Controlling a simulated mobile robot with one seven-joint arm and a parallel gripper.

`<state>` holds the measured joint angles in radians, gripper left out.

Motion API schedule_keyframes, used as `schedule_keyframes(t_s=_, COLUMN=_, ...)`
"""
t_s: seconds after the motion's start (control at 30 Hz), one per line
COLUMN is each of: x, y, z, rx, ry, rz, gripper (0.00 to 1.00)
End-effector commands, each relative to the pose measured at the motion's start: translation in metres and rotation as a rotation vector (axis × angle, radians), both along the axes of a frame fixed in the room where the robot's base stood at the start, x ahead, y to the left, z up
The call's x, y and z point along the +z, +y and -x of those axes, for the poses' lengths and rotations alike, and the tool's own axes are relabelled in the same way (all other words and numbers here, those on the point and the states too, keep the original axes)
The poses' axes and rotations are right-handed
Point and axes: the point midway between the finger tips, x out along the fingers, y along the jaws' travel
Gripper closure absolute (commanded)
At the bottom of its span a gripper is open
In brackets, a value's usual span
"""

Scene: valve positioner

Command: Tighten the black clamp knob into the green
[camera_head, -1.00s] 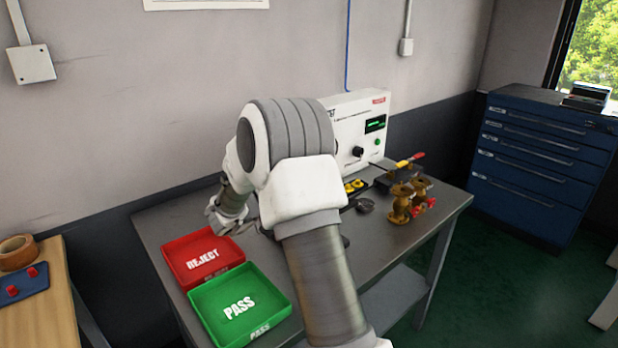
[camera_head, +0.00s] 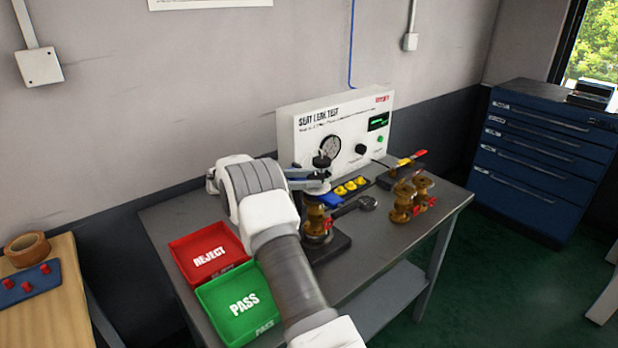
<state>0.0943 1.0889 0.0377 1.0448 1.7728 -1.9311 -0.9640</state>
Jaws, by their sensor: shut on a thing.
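The black clamp knob (camera_head: 321,161) is at the top of the clamp fixture, in front of the white seat leak test box. My gripper (camera_head: 318,178) reaches in from the left with its fingers at the knob, and it is shut on it. The exact contact is too small to see. Below, a brass valve (camera_head: 315,218) with a blue handle (camera_head: 330,199) stands upright on the dark fixture base (camera_head: 335,246). The round gauge (camera_head: 330,148) is just behind the knob; its needle and any green band are too small to read.
The test box (camera_head: 300,122) has a green-lit display (camera_head: 377,122). The red reject tray (camera_head: 205,256) and green pass tray (camera_head: 238,303) are at left. Yellow parts (camera_head: 351,186), a black tool (camera_head: 362,204) and brass valves with red handles (camera_head: 408,198) are at right.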

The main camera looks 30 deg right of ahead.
Motion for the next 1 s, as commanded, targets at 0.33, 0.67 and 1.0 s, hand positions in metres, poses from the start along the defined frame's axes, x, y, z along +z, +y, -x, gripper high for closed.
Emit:
schedule_keyframes(t_s=0.33, x=0.0005, y=-0.0027, z=0.0004, rx=-0.045, ry=0.001, rz=0.003, gripper=1.0)
schedule_keyframes(t_s=0.67, x=0.0005, y=-0.003, z=0.0007, rx=-0.046, ry=0.001, rz=0.004, gripper=1.0)
schedule_keyframes(t_s=1.0, x=0.0001, y=-0.0017, z=0.0, rx=-0.043, ry=0.001, rz=0.002, gripper=0.17)
